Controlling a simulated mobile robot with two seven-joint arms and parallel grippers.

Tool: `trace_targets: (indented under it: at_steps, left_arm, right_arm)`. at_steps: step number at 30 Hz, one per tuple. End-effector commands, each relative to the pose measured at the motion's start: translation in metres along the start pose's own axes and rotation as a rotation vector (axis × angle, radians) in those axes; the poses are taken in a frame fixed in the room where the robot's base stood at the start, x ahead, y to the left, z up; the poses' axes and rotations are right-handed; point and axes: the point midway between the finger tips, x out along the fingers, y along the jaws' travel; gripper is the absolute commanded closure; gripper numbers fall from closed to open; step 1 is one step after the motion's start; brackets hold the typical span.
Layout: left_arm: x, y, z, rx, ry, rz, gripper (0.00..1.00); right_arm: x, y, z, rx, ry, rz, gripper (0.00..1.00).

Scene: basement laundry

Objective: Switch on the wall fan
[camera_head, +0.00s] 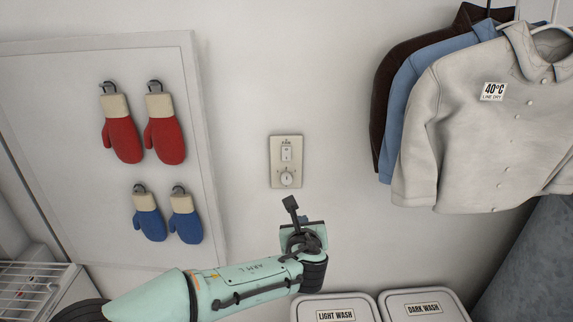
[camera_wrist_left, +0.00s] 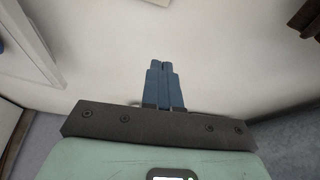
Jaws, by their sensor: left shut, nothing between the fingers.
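My left gripper (camera_head: 289,201) is shut and empty. In the head view it appears just below the plate, pointing up; I cannot tell how far it is from the wall. In the left wrist view its blue-grey fingers (camera_wrist_left: 164,84) are together against the white wall, and a small piece of the beige plate shows at the top edge. The fan itself and my right gripper are not in view.
Red mittens (camera_head: 122,139) and blue mittens (camera_head: 149,222) hang on hooks on a white board at left. Shirts (camera_head: 480,125) hang at right. Bins labelled light wash (camera_head: 336,314) and dark wash (camera_head: 423,308) stand below. The wall around the plate is clear.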

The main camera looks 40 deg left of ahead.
Motion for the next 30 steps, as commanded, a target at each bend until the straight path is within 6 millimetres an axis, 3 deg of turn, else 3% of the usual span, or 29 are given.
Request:
trace_targets:
  at_steps: [1,3,7,20,23,30]
  left_arm:
    - [-0.013,0.005,0.034,0.037,-0.09,0.01,1.0]
    - [-0.026,0.011,0.065,0.08,-0.18,0.028,1.0]
    - [-0.041,0.018,0.094,0.119,-0.263,0.052,1.0]
    - [-0.038,0.019,0.098,0.125,-0.272,0.057,1.0]
    - [-0.027,0.019,0.101,0.125,-0.27,0.057,1.0]
    - [0.019,0.021,0.115,0.126,-0.27,0.059,1.0]
  right_arm:
    - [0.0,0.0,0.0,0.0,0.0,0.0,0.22]
    - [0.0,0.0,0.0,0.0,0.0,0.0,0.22]
    - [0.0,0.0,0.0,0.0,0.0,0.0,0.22]
    - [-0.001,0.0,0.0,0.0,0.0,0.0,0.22]
    - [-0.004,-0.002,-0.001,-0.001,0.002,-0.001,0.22]
    - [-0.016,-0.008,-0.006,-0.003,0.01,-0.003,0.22]
